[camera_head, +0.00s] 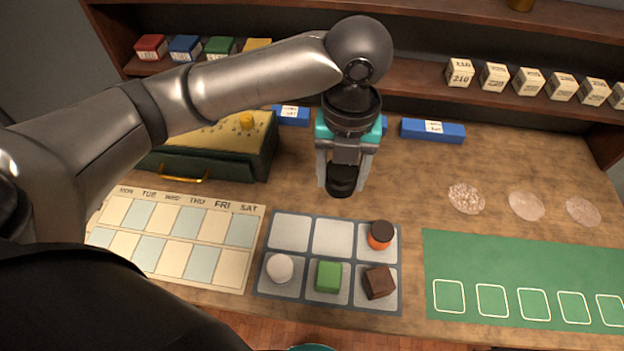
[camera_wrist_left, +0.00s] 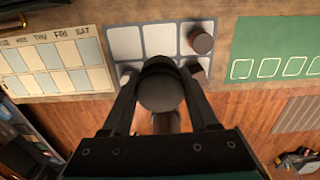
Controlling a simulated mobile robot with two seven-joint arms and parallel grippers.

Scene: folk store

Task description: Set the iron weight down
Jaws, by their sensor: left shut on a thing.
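My left gripper (camera_head: 342,187) is shut on a dark, rounded iron weight (camera_head: 341,178). It holds the weight above the wooden table, just behind the grey six-cell tray (camera_head: 311,216) in the head view. In the left wrist view the weight (camera_wrist_left: 160,88) sits between the two fingers and hides part of the tray (camera_wrist_left: 122,40). The tray's back left and back middle cells are empty. An orange piece with a dark top (camera_head: 380,236) is in the back right cell. A white ball (camera_head: 280,268), a green cube (camera_head: 328,276) and a brown cube (camera_head: 379,282) fill the front row.
A calendar board (camera_head: 180,236) lies left of the tray and a green mat (camera_head: 520,270) right of it. A dark green case (camera_head: 215,160) and blue boxes (camera_head: 432,131) stand behind. Three pale discs (camera_head: 526,206) lie at right. Shelves with numbered blocks (camera_head: 494,76) line the back.

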